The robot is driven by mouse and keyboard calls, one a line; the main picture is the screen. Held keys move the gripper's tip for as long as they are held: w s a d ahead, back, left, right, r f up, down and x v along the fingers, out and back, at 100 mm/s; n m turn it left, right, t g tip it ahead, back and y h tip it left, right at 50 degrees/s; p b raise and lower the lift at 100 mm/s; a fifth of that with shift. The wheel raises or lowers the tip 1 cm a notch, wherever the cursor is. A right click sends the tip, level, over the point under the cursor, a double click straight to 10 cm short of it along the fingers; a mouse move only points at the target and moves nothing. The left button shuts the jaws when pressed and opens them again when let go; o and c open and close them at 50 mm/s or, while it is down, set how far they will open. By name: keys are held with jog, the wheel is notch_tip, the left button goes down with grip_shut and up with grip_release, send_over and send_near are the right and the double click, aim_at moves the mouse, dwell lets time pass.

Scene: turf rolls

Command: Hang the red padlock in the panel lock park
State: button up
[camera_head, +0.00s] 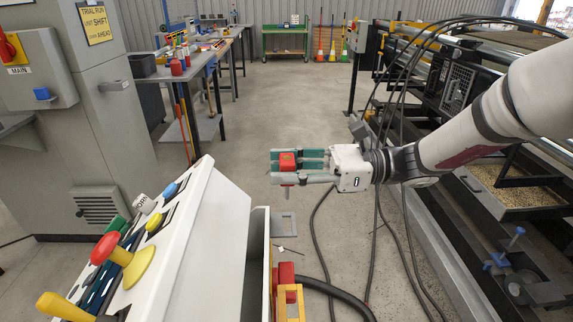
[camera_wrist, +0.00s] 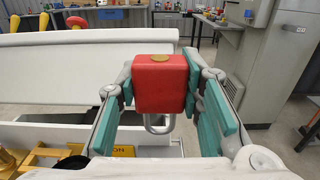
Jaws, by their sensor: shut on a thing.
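The red padlock (camera_head: 287,160) is between the teal finger pads of my gripper (camera_head: 283,165), in mid-air right of the sloped control panel. In the wrist view the padlock (camera_wrist: 160,84) shows a red body with a brass disc on top, and its steel shackle (camera_wrist: 160,128) points down in the picture. My gripper (camera_wrist: 165,95) is shut on the padlock's body. The panel lock park cannot be made out for certain. The white control panel (camera_head: 205,235) has an open-topped trough (camera_head: 257,235) along its right side, apart from the padlock.
A red block on a yellow frame (camera_head: 287,290) is at the trough's near end. A grey cabinet (camera_head: 90,110) stands left, a machine (camera_head: 455,85) right. Black cables (camera_head: 375,250) hang below my arm. The floor (camera_head: 290,90) behind my gripper is clear.

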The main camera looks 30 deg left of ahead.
aim_at(287, 194)
jog(key=shift+f+b, duration=1)
jog(key=shift+f, duration=1.8)
jog(key=shift+p, duration=0.95)
jog(key=shift+f+b, duration=1.05)
jog(key=shift+f, duration=1.5)
jog(key=o, duration=1.3)
jog(key=v, duration=1.2)
